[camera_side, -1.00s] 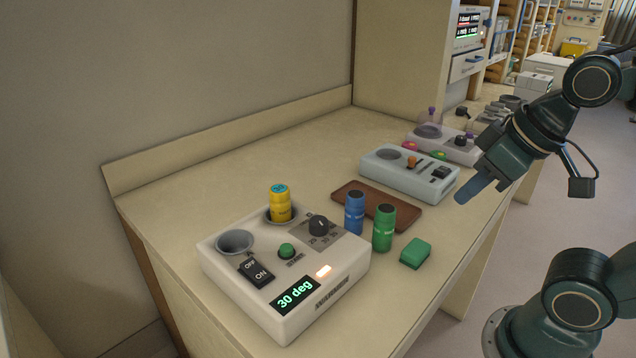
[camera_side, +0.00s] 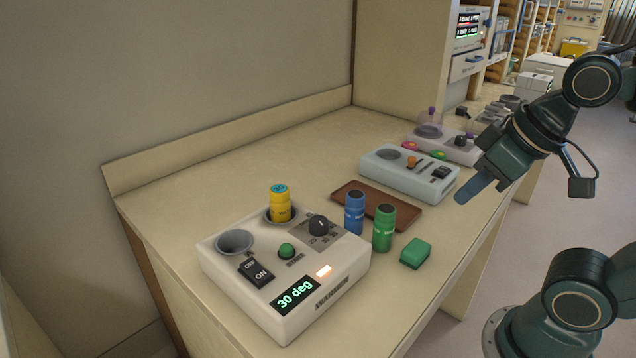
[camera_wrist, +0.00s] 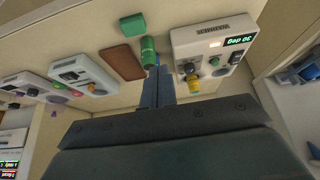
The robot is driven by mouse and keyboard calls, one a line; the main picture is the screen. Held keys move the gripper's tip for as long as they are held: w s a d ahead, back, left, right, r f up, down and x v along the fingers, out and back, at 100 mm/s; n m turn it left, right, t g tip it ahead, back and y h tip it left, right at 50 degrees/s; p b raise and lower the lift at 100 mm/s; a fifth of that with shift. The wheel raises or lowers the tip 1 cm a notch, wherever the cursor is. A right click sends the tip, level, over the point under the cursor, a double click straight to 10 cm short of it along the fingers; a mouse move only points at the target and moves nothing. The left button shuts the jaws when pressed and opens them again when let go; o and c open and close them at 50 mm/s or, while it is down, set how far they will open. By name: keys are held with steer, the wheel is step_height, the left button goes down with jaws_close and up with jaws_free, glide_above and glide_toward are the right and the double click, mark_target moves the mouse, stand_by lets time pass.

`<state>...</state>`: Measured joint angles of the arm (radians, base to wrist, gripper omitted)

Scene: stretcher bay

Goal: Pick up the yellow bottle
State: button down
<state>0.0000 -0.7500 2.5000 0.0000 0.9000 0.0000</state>
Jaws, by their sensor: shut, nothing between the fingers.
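The yellow bottle (camera_side: 280,205) stands upright with its base inside the rear well of the white warmer (camera_side: 222,262); its upper part and teal cap show. In the wrist view the yellow bottle (camera_wrist: 193,86) is just right of my fingers. My gripper (camera_side: 463,198) is shut and empty, high at the right of the side view, well apart from the bottle. In the wrist view my gripper (camera_wrist: 158,72) points toward the bench and its fingers cover part of what lies beyond.
A blue bottle (camera_side: 354,212) and a green bottle (camera_side: 383,228) stand right of the warmer, near a brown tray (camera_side: 405,217) and a green block (camera_side: 415,253). Grey devices (camera_side: 405,180) stand farther back. The warmer's front well (camera_side: 235,241) is empty; its display reads 30 deg.

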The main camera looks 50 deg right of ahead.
steer(key=c, duration=0.8)
jaws_free()
steer(key=w+a+n+y, duration=0.1)
steer(key=w+n, duration=0.2)
steer(key=w, duration=0.6)
steer(key=w+a+n+y, duration=0.1)
steer(key=w+n+y, duration=0.1)
steer(key=w, duration=0.8)
steer(key=w+a+f+n+g+y, duration=0.1)
steer(key=w+n, duration=0.3)
steer(key=w, duration=0.5)
steer(key=shift+w+a+y, duration=0.2)
steer(key=shift+a+y, duration=0.1)
steer(key=shift+a, duration=0.15)
